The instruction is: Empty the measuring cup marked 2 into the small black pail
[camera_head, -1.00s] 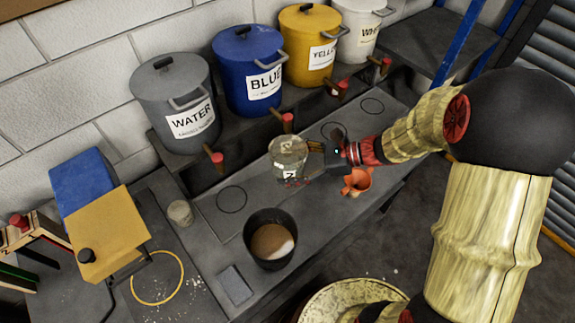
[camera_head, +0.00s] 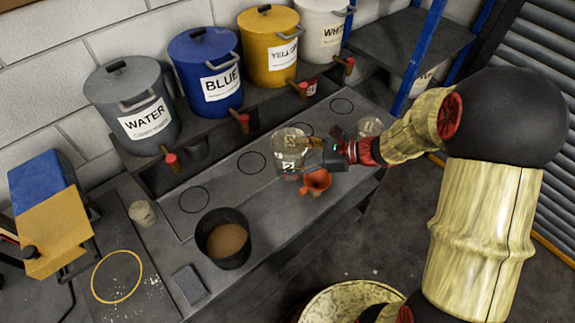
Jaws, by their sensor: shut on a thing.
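The clear measuring cup marked 2 (camera_head: 291,146) is held above the bench, roughly upright, its label facing the camera. My gripper (camera_head: 314,153) is shut on the cup's right side. I cannot clearly tell whether anything is in the cup. The small black pail (camera_head: 224,255) stands on the bench below and left of the cup, apart from it. Brown material shows inside the pail.
An orange funnel-like piece (camera_head: 316,182) lies close below my gripper. Another clear cup (camera_head: 370,127) is behind the arm. Grey (camera_head: 134,108), blue (camera_head: 207,70), yellow (camera_head: 270,45) and white (camera_head: 320,25) tapped buckets line the back shelf. A grey block (camera_head: 189,285) lies near the pail.

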